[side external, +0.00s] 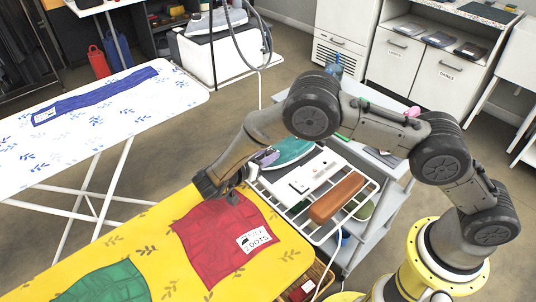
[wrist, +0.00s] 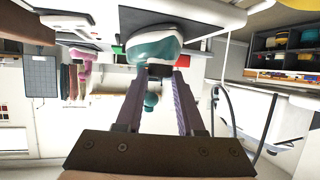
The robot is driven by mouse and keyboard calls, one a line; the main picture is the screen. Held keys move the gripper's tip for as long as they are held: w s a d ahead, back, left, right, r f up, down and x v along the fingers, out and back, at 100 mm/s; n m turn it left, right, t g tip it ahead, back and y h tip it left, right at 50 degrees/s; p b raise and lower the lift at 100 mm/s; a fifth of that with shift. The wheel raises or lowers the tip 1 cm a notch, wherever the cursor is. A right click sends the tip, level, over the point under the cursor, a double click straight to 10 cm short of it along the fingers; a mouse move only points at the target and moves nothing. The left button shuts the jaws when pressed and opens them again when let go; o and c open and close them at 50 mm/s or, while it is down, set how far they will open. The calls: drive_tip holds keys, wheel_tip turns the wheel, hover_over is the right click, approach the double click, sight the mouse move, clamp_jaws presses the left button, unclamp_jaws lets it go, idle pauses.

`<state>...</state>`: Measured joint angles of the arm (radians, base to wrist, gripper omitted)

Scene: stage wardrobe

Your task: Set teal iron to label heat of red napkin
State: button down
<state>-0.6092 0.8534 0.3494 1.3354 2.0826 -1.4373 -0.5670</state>
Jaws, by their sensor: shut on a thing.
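The teal iron (side external: 293,151) rests on a white wire rack beside the yellow ironing board. It also shows in the wrist view (wrist: 153,46). My gripper (side external: 268,157) reaches sideways to the iron's near end, its fingers closed at a small dark part there, seen between the fingertips in the wrist view (wrist: 160,72). The fingers hide any dial marks. The red napkin (side external: 210,235) lies flat on the yellow board. Its white label (side external: 254,240) shows an iron symbol and appears to read "2 DOTS".
A white block (side external: 312,174) and a brown wooden block (side external: 337,197) lie on the same rack. A green cloth (side external: 105,284) lies on the yellow board (side external: 165,235). A second board (side external: 80,130) with a blue strip stands behind left.

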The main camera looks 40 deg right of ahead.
drive_tip(key=m+g, duration=0.2)
drive_tip(key=w+m+g, duration=0.1)
drive_tip(key=m+g, duration=0.1)
drive_tip(key=shift+g, duration=0.4)
drive_tip(key=shift+w+r+m+g, duration=0.1)
drive_tip(key=shift+w+m+g, duration=0.05)
drive_tip(key=shift+m+g, duration=1.05)
drive_tip(key=c, duration=0.5)
unclamp_jaws()
wheel_tip(320, 180, up, 4)
drive_tip(key=shift+f, duration=0.2)
drive_tip(key=s+d+r, duration=0.1)
drive_tip(key=s+r, duration=0.2)
drive_tip(key=s, duration=0.1)
drive_tip(key=s+r, duration=0.3)
drive_tip(key=s, duration=0.2)
drive_tip(key=s+d+r, duration=0.1)
drive_tip(key=s+r, duration=0.2)
drive_tip(key=s, duration=0.1)
drive_tip(key=shift+s+d+r, duration=0.2)
drive_tip(key=shift+s+d, duration=0.15)
drive_tip(key=shift+s, duration=0.05)
